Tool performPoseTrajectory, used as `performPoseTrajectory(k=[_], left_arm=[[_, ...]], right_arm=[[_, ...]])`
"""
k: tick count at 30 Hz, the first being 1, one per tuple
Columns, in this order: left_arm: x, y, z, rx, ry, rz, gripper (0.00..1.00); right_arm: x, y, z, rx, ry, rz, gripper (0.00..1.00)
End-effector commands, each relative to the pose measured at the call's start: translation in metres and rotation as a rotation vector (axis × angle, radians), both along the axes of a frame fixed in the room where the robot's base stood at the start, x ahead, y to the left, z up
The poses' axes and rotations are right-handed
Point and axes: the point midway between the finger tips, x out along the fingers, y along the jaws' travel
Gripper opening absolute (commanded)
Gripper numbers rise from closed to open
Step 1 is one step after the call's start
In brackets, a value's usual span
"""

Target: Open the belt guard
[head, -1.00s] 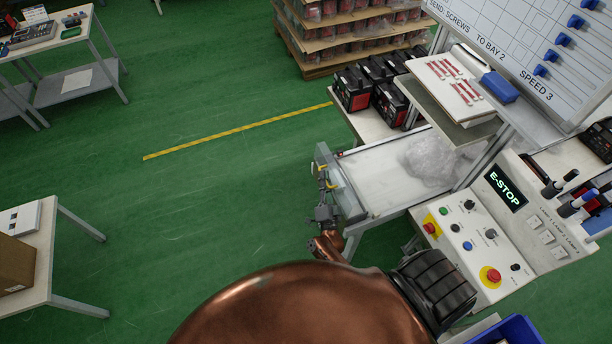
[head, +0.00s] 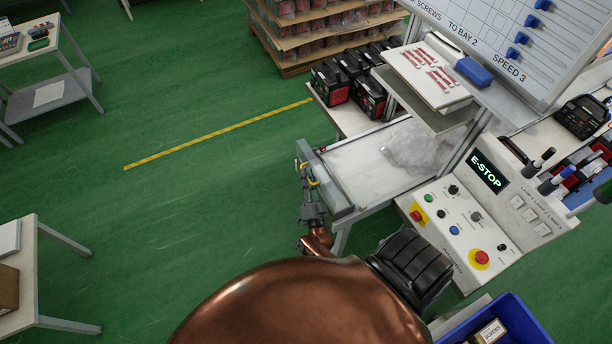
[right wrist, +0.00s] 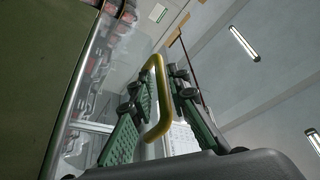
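The belt guard (head: 332,184) is a grey-framed, partly clear panel standing at the left end of the white conveyor belt (head: 365,165). Its yellow handle (head: 313,182) faces left, towards my right gripper (head: 305,176). In the right wrist view the yellow handle (right wrist: 156,95) runs between the two green-padded fingers of the right gripper (right wrist: 160,90). The fingers are apart, with gaps visible beside the handle, so they stand around it rather than clamped on it. The gripper partly hides the handle in the head view. My left gripper is not in view.
A control panel (head: 455,228) with an E-STOP display and red buttons stands right of the belt. Clear plastic wrap (head: 418,148) lies on the belt. Black-and-red units (head: 368,95) stand behind it. A blue bin (head: 520,318) is at lower right. Green floor is free on the left.

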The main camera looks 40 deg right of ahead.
Motion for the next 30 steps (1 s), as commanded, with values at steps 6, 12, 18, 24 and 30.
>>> performPoseTrajectory(k=[6,12,18,24,30], left_arm=[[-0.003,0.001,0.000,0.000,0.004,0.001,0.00],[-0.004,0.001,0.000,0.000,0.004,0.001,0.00],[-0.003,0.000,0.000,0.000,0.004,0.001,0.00],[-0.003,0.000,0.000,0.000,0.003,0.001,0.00],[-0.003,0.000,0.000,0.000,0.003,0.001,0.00]], right_arm=[[0.001,0.001,0.001,-0.001,-0.001,0.003,0.16],[-0.013,0.009,-0.005,0.000,0.001,0.001,0.16],[-0.048,0.028,-0.018,0.002,0.003,0.001,0.16],[-0.079,0.046,-0.028,0.001,0.002,0.002,0.16],[-0.096,0.055,-0.034,0.000,0.001,0.001,0.16]])
